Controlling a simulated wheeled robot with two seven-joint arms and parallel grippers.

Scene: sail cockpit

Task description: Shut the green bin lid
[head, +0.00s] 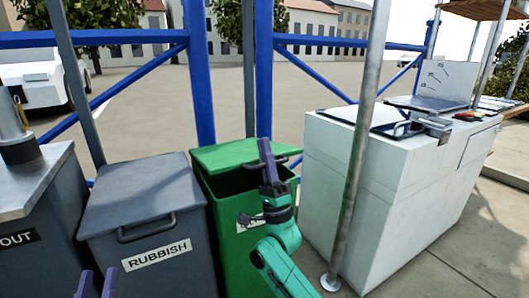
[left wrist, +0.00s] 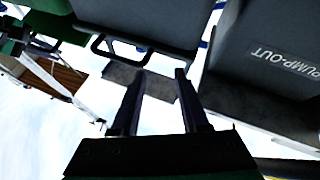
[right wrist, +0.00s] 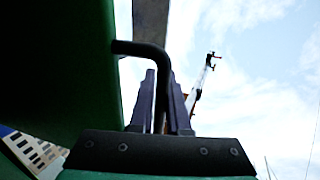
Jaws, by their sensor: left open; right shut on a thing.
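The green bin (head: 232,222) stands right of the grey rubbish bin. Its green lid (head: 232,152) is raised at the front, and a dark gap shows between lid and bin. My right gripper (head: 266,150) is at the lid's front edge. In the right wrist view its fingers (right wrist: 162,82) are shut on the dark lid handle (right wrist: 137,48), beside the green lid (right wrist: 60,60). My left gripper (head: 96,278) is low at the bottom left, in front of the rubbish bin. In the left wrist view its fingers (left wrist: 157,75) are apart and empty.
The grey rubbish bin (head: 150,192) with its closed lid and a grey pump-out unit (head: 32,180) stand at the left. A white counter (head: 350,180) and a metal pole (head: 358,140) stand close on the right. Blue frame posts (head: 200,80) rise behind.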

